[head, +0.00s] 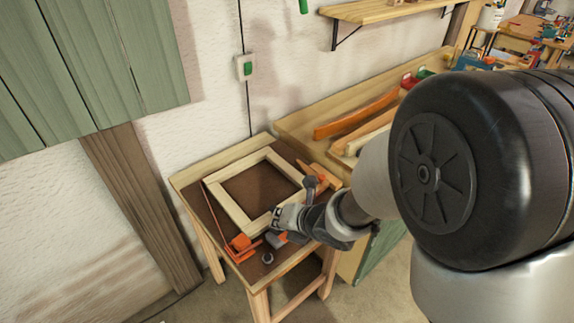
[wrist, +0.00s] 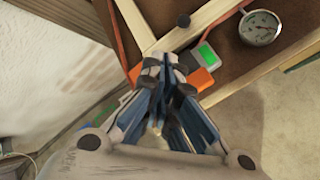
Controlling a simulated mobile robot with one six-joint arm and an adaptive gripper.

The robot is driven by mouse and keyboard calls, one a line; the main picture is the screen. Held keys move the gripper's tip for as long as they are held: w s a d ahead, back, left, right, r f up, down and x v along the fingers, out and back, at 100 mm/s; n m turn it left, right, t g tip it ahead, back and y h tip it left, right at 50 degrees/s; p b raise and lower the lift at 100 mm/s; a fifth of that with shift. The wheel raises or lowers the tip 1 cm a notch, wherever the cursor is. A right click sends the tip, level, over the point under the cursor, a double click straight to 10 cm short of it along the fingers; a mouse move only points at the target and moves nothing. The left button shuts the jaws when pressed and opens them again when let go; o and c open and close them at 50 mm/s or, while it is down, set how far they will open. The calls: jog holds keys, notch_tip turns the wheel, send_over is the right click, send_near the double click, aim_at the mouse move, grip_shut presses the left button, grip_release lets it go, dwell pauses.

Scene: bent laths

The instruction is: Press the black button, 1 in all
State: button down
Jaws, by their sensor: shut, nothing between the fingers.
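My gripper (wrist: 168,64) is shut and empty. In the head view my gripper (head: 277,217) is over the near right part of the frame (head: 229,206). I cannot make out the disc for sure there.
The small table (head: 194,173) also holds an orange clamp (head: 241,245), a round dial gauge (wrist: 262,27) and a grey box with a green face (wrist: 203,57), near my fingers. A bench with curved laths (head: 357,116) stands behind. The frame's middle is empty.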

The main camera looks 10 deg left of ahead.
aim_at(270, 255)
jog(key=a+n, duration=0.1)
jog(key=s+a+f, duration=0.1)
jog(key=a+n+y, duration=0.1)
jog(key=shift+s+f+n+g, duration=0.3)
jog(key=shift+g, duration=0.1)
notch_tip(270, 255, down, 9)
jog(key=b, duration=0.7)
jog(key=shift+d, duration=0.1)
dwell(1.0)
jog(key=shift+f+b, duration=0.35)
jog(key=shift+b, duration=0.3)
jog(key=shift+f, duration=0.4)
dwell(0.6)
jog(key=shift+r, duration=0.15)
jog(key=shift+r+p, duration=0.5)
jog(key=shift+r, duration=0.2)
